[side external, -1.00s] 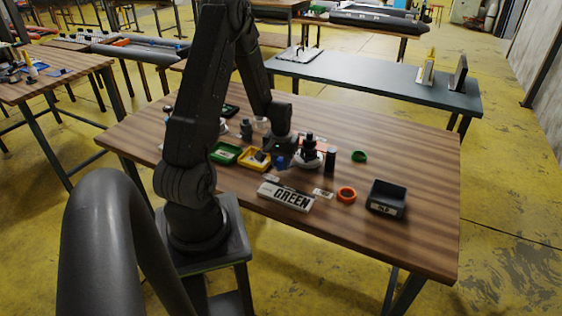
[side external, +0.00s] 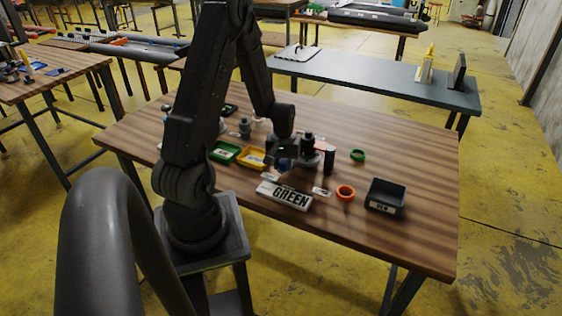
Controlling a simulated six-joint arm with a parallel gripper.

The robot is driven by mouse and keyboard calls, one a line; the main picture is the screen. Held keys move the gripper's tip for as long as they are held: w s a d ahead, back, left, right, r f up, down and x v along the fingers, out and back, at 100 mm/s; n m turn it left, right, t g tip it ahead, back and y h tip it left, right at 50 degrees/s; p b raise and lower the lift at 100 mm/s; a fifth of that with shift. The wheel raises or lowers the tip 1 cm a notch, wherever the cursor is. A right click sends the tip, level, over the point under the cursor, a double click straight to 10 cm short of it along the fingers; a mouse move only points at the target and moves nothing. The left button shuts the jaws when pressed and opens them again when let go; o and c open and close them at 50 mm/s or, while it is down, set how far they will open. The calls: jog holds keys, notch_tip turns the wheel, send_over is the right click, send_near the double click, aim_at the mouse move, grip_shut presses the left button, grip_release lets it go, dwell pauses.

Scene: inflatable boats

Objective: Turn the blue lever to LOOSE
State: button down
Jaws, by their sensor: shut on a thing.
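The blue lever (side external: 283,164) shows as a small blue patch near the middle of the table, mostly hidden by my gripper. My gripper (side external: 290,158) is low over the table at the lever, with its dark jaws shut on it; the fingertips are too small and dark to see clearly. A dark upright fitting (side external: 308,143) stands just right of my gripper. Small white labels lie in front, one of them (side external: 321,192) to the right; their text, including any LOOSE mark, is too small to read. The lever's exact angle cannot be told.
A white GREEN plate (side external: 285,195) lies in front. A yellow tray (side external: 251,158) and green tray (side external: 224,151) are left. A black cylinder (side external: 329,160), orange ring (side external: 345,192), green ring (side external: 357,155) and black bin (side external: 387,196) are right. The table's far right is clear.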

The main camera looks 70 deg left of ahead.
jog(key=shift+w+d+n, duration=0.3)
jog(key=shift+d+n, duration=0.3)
jog(key=shift+n, duration=0.15)
jog(key=shift+w+d+n, duration=0.3)
jog(key=shift+d+n, duration=0.3)
jog(key=shift+n, duration=0.15)
jog(key=shift+w+d+n, duration=0.5)
jog(key=shift+w+n, duration=0.05)
jog(key=shift+n, duration=0.3)
jog(key=shift+w+d+n, duration=0.5)
jog(key=shift+n, duration=0.35)
jog(key=shift+w+d+n, duration=0.35)
jog(key=shift+w+n, duration=0.2)
jog(key=shift+n, duration=0.15)
jog(key=shift+w+d+n, duration=0.3)
jog(key=shift+w+n, duration=0.25)
jog(key=shift+n, duration=0.15)
jog(key=shift+w+d+n, duration=0.2)
jog(key=shift+w+n, duration=0.55)
jog(key=shift+n, duration=0.15)
jog(key=shift+w+d+n, duration=0.15)
jog(key=shift+w+n, duration=0.6)
jog(key=shift+n, duration=0.15)
jog(key=shift+w, duration=0.15)
jog(key=c, duration=0.8)
grip_release()
jog(key=shift+c, duration=0.2)
jog(key=shift+r, duration=0.1)
notch_tip(320, 180, up, 14)
